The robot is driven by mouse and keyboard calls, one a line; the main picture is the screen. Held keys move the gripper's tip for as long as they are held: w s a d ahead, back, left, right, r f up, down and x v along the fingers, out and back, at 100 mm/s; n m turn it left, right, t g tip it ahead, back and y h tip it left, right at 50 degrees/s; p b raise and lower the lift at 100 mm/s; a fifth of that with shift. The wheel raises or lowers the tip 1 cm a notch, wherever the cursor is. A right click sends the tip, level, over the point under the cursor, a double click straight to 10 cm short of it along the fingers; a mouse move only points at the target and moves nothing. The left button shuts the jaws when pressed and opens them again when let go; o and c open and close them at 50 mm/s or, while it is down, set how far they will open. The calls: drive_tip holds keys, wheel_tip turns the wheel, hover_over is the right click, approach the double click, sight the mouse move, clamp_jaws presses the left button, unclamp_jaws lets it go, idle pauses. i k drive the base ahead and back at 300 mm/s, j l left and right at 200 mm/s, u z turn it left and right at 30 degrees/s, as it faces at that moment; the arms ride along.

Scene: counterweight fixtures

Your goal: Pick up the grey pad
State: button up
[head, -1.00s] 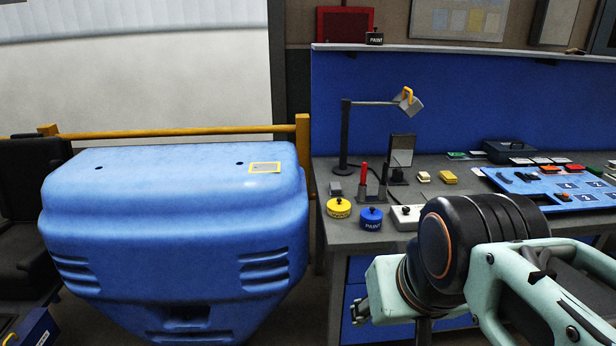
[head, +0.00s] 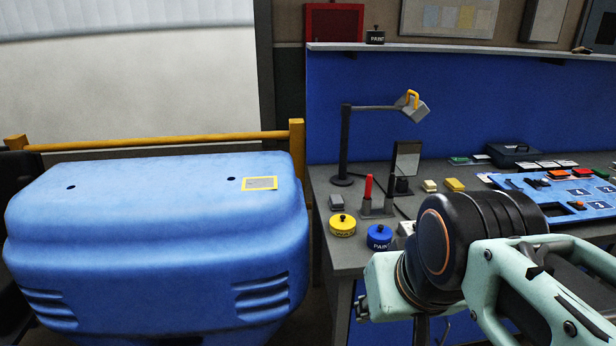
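A small grey block (head: 336,202), which looks like the grey pad, lies on the grey workbench (head: 350,255) near its left end, just behind a yellow tin (head: 342,225). It appears clear of the things around it. My mint-green and black arm fills the lower right of the head view and hides part of the bench. My gripper is not clearly in view, so I cannot see its fingers or anything in them. The grey pad stands well to the left of and beyond the visible arm.
A blue tin (head: 379,237), a red-handled tool (head: 367,193), a lamp (head: 345,145) and a yellow block (head: 454,184) stand near the pad. A large blue counterweight (head: 150,220) with a yellow-framed grey patch (head: 260,184) stands left of the bench. A yellow rail (head: 160,139) runs behind it.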

sight(336, 203)
drive_tip(key=i+j+z, duration=0.1)
drive_tip(key=i+j, duration=0.15)
drive_tip(key=i, duration=0.2)
drive_tip(key=i+j, duration=0.25)
drive_tip(key=i, duration=0.2)
drive_tip(key=z, duration=0.05)
